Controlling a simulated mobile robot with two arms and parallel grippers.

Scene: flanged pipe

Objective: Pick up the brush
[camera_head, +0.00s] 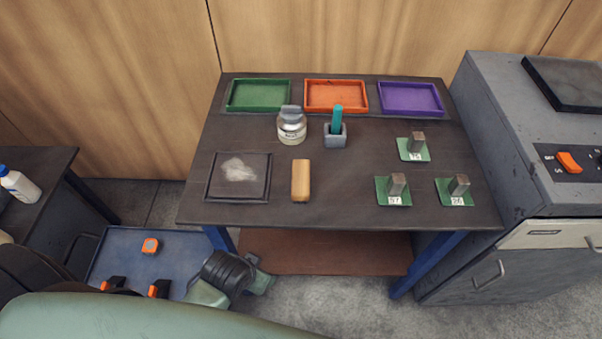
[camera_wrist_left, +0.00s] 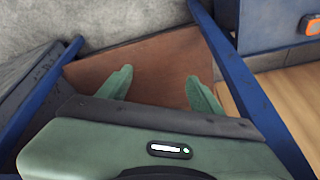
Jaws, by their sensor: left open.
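A teal handle (camera_head: 338,119) stands upright in a small grey holder (camera_head: 335,140) near the middle of the table; it looks like the brush, but its lower end is hidden in the holder. My left gripper (camera_wrist_left: 161,90) is open and empty in the left wrist view, with its two green fingers spread apart above the brown lower shelf (camera_wrist_left: 150,70). In the head view my left arm is low, in front of the table's left leg and well away from the teal handle. My right gripper is not seen.
The dark table (camera_head: 270,215) holds a glass jar (camera_head: 291,126) left of the holder, a tan block (camera_head: 300,181), and a dark tray (camera_head: 213,188) with white powder. Green (camera_head: 258,95), orange (camera_head: 335,96) and purple (camera_head: 410,98) trays line the back. A grey cabinet (camera_head: 490,150) stands right.

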